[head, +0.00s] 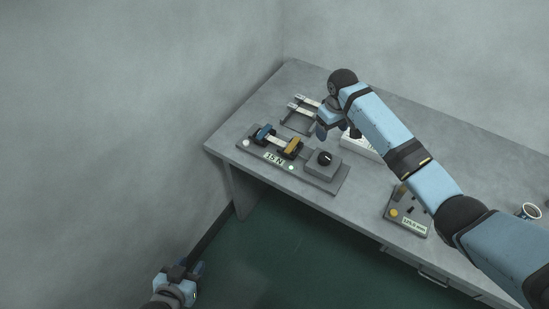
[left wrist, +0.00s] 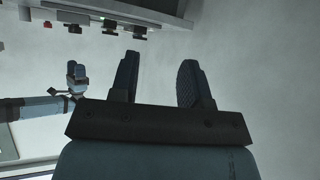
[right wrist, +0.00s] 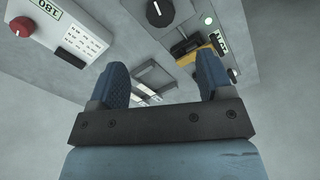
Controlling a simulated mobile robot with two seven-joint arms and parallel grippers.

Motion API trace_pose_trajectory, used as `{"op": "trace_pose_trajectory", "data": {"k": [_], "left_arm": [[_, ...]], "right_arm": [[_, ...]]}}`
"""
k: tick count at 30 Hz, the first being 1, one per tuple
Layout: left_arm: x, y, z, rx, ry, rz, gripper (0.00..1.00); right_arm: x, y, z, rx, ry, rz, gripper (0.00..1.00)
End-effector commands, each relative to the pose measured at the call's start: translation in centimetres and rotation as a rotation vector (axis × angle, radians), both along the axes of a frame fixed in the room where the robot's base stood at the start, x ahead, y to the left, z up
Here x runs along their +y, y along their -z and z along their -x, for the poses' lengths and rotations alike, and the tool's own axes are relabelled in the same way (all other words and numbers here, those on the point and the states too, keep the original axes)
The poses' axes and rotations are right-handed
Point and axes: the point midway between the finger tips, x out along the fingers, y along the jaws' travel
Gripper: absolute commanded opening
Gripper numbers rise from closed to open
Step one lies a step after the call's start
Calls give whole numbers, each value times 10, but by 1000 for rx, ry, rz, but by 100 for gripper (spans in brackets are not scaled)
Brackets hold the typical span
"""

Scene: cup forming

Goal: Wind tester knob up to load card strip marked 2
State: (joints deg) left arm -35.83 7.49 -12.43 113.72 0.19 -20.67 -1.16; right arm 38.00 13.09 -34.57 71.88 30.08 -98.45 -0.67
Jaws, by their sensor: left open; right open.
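The tester (head: 318,183) is a dark grey base on the table with a blue clamp (head: 263,133) and a yellow clamp (head: 292,148). A pale strip (head: 278,141) spans between the clamps; I cannot read a mark on it. A display (head: 273,156) seems to read 15 N. The black round knob (head: 324,158) sits on the grey block at the tester's right end; it also shows in the right wrist view (right wrist: 160,12). My right gripper (head: 324,127) is open and empty, above and behind the knob, apart from it. My left gripper (head: 192,278) is open and empty, off the table's front.
A metal rack (head: 298,122) stands behind the tester. A white box with a red knob (right wrist: 20,27) and a 180 display is partly behind my right arm. A grey gauge (head: 408,212) and a cup (head: 530,211) are at right. A wall stands left of the table.

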Motion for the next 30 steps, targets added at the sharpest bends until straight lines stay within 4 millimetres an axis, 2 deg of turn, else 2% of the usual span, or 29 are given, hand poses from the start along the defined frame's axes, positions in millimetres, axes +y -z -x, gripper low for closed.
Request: {"op": "trace_pose_trajectory", "data": {"k": [10,13,17,21,24,30], "left_arm": [[0,1,0,0,0,0,43],[0,11,0,-1,-1,1,43],[-1,47,-1,4,-2,5,43],[-4,94,-4,12,-1,16,43],[-8,123,-8,14,0,26,43],[-16,164,-11,17,5,48,43]], "right_arm": [[0,0,0,0,-1,0,73],[1,2,-4,-9,-17,-2,73],[6,2,-16,-39,-83,-9,73],[12,-1,-25,-65,-199,-14,73],[13,-1,-24,-67,-279,-13,73],[8,3,-12,-35,-398,-3,73]]}}
